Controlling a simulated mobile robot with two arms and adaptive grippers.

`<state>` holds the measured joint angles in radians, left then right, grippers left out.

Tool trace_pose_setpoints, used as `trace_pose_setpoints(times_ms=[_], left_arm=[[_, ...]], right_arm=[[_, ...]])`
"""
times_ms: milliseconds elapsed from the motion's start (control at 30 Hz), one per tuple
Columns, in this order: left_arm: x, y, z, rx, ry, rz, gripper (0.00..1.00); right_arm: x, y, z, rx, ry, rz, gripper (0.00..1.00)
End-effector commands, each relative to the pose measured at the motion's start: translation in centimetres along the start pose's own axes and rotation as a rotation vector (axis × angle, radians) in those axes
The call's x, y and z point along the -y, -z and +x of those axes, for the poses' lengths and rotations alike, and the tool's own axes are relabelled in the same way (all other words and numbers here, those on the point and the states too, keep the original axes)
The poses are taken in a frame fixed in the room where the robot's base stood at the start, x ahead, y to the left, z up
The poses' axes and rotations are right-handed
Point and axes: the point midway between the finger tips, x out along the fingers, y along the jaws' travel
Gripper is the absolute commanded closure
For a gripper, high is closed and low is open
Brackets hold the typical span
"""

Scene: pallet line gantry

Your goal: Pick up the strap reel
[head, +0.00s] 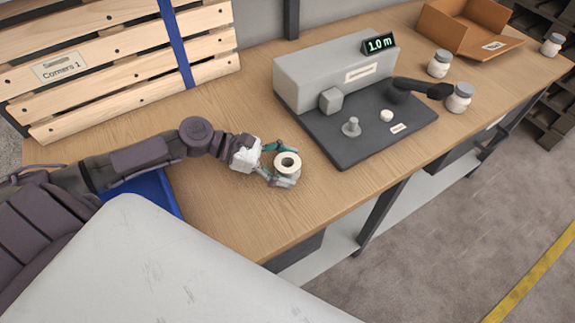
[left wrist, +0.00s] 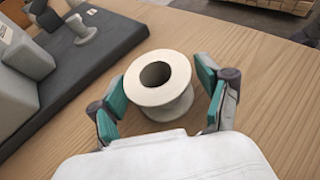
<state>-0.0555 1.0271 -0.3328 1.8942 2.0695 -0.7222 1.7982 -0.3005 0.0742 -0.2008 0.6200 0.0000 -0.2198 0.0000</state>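The strap reel (head: 287,163) is a cream spool with a round hole in its top, standing upright on the wooden workbench (head: 225,205). My left gripper (head: 281,163) is low over the bench with its fingers around the reel. In the left wrist view the reel (left wrist: 158,85) stands between the two teal finger pads (left wrist: 163,98). The pads are spread, with a small gap showing on the right side; contact on the left is hard to tell. My right gripper is not in view.
A grey machine (head: 335,72) with a dark base, a peg and a "1.0 m" display stands behind and right. Several lidded jars (head: 439,63) and an open cardboard box (head: 462,28) are farther right. A slatted wooden panel (head: 120,55) leans at back left. A blue bin (head: 158,190) is below my arm.

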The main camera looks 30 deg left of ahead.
Motion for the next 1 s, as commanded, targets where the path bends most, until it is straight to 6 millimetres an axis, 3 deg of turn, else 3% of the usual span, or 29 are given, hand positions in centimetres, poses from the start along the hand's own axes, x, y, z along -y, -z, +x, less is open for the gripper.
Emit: trace_pose_setpoints(times_ms=[33, 267, 667, 900, 1000], left_arm=[[0.0, 0.0, 0.0, 0.000, 0.000, 0.000, 0.38], [0.0, 0.0, 0.0, 0.000, 0.000, 0.000, 0.76], [0.0, -0.8, -0.4, 0.000, 0.000, 0.004, 0.77], [0.0, -4.1, -1.7, 0.000, -0.001, 0.007, 0.77], [1.9, -5.7, -1.0, 0.001, 0.006, 0.006, 0.77]], right_arm=[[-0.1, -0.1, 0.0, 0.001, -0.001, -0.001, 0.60], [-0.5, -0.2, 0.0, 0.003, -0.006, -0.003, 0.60], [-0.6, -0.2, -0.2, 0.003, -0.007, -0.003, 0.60], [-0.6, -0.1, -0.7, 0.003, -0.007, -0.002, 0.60], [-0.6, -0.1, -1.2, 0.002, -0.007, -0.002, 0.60]])
